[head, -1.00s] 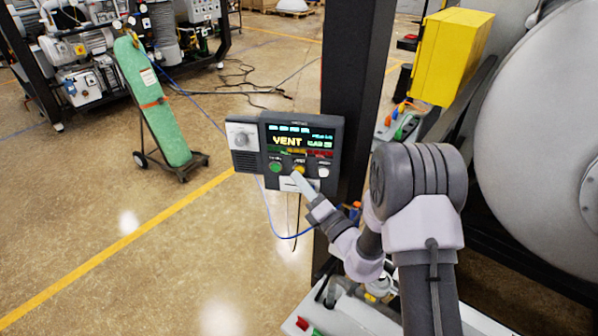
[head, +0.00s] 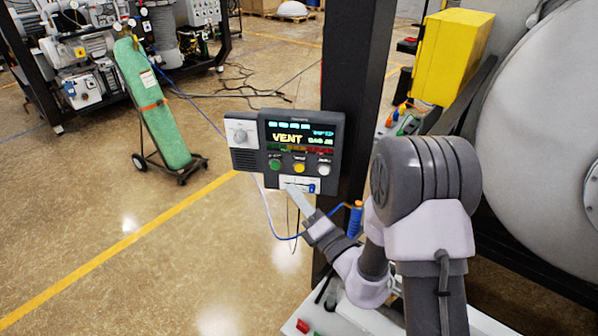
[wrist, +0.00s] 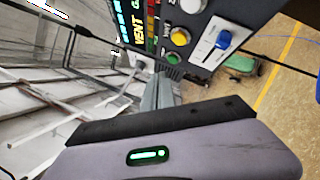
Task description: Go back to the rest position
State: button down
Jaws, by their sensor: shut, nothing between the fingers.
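The panel's screen (head: 303,137) reads VENT. Below the screen are a green button (head: 275,163), a yellow button (head: 299,166) and a white button (head: 323,170). A blue slider knob (wrist: 223,40) shows large in the wrist view. I cannot tell whether the fingertips touch the panel.
The panel is on a dark post (head: 355,60). A yellow box (head: 450,55) and a large grey furnace vessel (head: 545,120) stand at the right. A green cylinder on a cart (head: 152,105) stands at the left.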

jog(key=shift+a, duration=0.1)
dwell(0.5)
jog(key=s+a+r+n+g+y+b, duration=0.4)
jog(key=s+a+n+g+y, duration=0.15)
jog(key=n, duration=0.25)
jog(key=s+a+f+n+g+h+b, duration=0.25)
jog(key=s+n+g+b, duration=0.35)
jog(key=s+n+g, duration=0.75)
jog(key=s+d+f+n+t+h+b, duration=0.4)
jog(key=s+d+f+n+h+b, duration=0.1)
jog(key=s+d+f+n+h, duration=0.45)
jog(key=d+f+n+t+h+b, duration=0.1)
jog(key=d+n+t+h+b, duration=0.1)
jog(key=d, duration=0.8)
jog(key=n+t+h, duration=0.1)
jog(key=n+t, duration=0.1)
jog(key=n, duration=0.1)
jog(key=shift+s+d+f+h, duration=0.15)
jog(key=shift+d+f+h, duration=0.1)
jog(key=shift+f+h, duration=0.15)
